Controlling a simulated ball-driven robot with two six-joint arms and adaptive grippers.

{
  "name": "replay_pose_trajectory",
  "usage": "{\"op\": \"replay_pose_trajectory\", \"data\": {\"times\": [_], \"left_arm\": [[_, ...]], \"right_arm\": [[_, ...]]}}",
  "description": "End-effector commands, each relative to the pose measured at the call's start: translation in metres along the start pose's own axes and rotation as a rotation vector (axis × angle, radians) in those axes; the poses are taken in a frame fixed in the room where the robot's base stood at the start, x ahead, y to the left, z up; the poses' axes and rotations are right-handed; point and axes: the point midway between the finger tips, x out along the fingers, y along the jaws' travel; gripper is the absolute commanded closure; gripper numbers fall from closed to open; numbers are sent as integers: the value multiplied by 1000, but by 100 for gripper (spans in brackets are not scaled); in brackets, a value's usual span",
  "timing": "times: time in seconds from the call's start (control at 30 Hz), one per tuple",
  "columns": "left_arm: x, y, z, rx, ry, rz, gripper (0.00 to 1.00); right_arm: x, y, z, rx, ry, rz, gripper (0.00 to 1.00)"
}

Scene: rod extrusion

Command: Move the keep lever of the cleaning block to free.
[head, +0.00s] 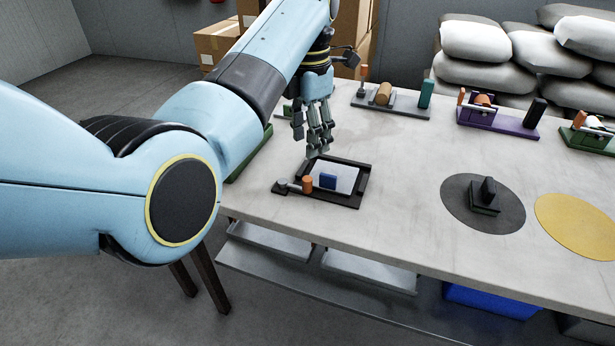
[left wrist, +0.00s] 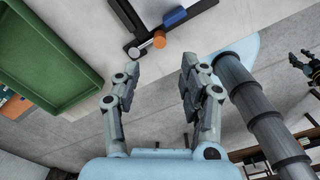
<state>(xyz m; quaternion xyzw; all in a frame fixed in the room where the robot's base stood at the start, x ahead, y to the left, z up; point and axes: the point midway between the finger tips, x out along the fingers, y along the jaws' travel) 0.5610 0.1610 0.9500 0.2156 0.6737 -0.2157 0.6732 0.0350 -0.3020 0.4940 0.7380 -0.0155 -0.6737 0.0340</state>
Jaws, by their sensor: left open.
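A dark tray (head: 352,205) lies near the table's front edge with a pale plate (head: 346,182) and a small blue block (head: 327,181) in it. At its left front corner is a short lever with an orange knob (head: 308,184) and a round grey pivot (head: 283,184). In the left wrist view the orange knob (left wrist: 160,40) and blue block (left wrist: 175,17) show beyond the fingers. My left gripper (head: 317,152) is open and empty, above the tray's back left corner, apart from the lever. A dark hand-like shape at the left wrist view's right edge seems to be my right gripper (left wrist: 306,66); its fingers are unclear.
Stands with orange levers line the back: a grey one (head: 400,108), a purple one (head: 500,119) and a green one at right. A black block (head: 487,193) sits on a dark disc (head: 455,206) beside a yellow disc (head: 580,225). A green tray (left wrist: 45,60) lies left.

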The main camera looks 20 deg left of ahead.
Motion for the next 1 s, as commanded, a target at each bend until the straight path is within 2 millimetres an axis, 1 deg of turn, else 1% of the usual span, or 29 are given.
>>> {"op": "replay_pose_trajectory", "data": {"times": [0.3,0.4,0.5,0.63,0.9,0.93,1.0], "left_arm": [[62,0,-2,2,5,-1,57],[80,0,-2,2,3,-1,57],[92,0,-2,3,2,0,57],[100,0,-1,3,0,0,57],[102,0,-1,3,0,1,57],[102,0,-1,3,0,1,58],[102,0,-1,3,0,0,68]], "right_arm": [[7,2,3,-1,-4,2,57],[9,3,4,-2,-4,4,57],[11,4,4,-3,-5,5,57],[12,5,5,-3,-5,7,57],[12,5,5,-3,-6,7,57],[12,5,5,-3,-5,7,57],[12,5,5,-3,-6,7,57]]}}
